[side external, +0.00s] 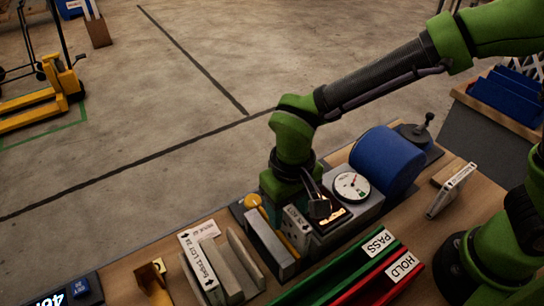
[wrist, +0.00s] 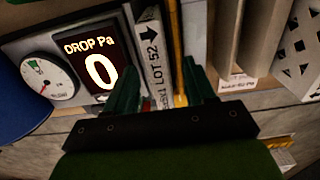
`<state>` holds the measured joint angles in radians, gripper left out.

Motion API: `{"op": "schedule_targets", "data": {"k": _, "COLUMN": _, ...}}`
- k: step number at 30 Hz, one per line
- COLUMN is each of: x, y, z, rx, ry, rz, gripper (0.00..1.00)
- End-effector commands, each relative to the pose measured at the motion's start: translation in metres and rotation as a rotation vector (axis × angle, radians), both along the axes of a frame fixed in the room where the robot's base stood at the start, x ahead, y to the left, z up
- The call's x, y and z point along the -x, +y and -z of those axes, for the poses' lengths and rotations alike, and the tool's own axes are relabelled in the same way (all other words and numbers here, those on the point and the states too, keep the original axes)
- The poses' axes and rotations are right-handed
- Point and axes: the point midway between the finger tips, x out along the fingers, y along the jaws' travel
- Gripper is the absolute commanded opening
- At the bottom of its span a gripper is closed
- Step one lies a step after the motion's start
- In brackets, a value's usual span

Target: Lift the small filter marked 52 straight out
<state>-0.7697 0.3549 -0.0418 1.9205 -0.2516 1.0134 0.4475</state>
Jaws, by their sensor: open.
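The small filter marked LOT 52 (wrist: 153,62) shows in the wrist view with its white label and black arrow upright. It stands between the grey test unit with the lit display (wrist: 98,68) and a yellow bar (wrist: 178,70). My gripper (wrist: 162,68) is open, with one green finger left of the label and the other right of the yellow bar. I cannot tell whether either finger touches the filter. In the side view the filter's labelled end (side external: 297,220) shows just below my gripper (side external: 300,192); the rest is hidden.
The display reads DROP Pa 0, beside a round dial (side external: 351,187). Green PASS (side external: 345,268) and red HOLD (side external: 380,284) trays lie in front.

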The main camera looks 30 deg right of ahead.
Motion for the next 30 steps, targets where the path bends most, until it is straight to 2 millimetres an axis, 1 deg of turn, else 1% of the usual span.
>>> {"op": "schedule_targets", "data": {"k": 2, "x": -0.001, "y": 0.000, "z": -0.004, "rx": -0.002, "ry": -0.002, "rz": 0.000, "gripper": 0.54}}
{"op": "schedule_targets", "data": {"k": 5, "x": -0.001, "y": 0.001, "z": -0.017, "rx": -0.004, "ry": -0.004, "rz": -0.001, "gripper": 0.54}}
{"op": "schedule_targets", "data": {"k": 8, "x": -0.001, "y": 0.001, "z": -0.037, "rx": -0.006, "ry": -0.006, "rz": 0.000, "gripper": 0.54}}
{"op": "schedule_targets", "data": {"k": 18, "x": -0.001, "y": 0.001, "z": -0.120, "rx": -0.005, "ry": -0.006, "rz": 0.000, "gripper": 0.54}}
{"op": "schedule_targets", "data": {"k": 21, "x": -0.001, "y": 0.000, "z": -0.139, "rx": -0.003, "ry": -0.004, "rz": 0.001, "gripper": 0.54}}
{"op": "schedule_targets", "data": {"k": 25, "x": -0.001, "y": 0.000, "z": -0.157, "rx": -0.002, "ry": -0.004, "rz": 0.000, "gripper": 0.54}}
{"op": "schedule_targets", "data": {"k": 30, "x": -0.003, "y": 0.001, "z": -0.168, "rx": -0.005, "ry": -0.012, "rz": -0.017, "gripper": 0.54}}
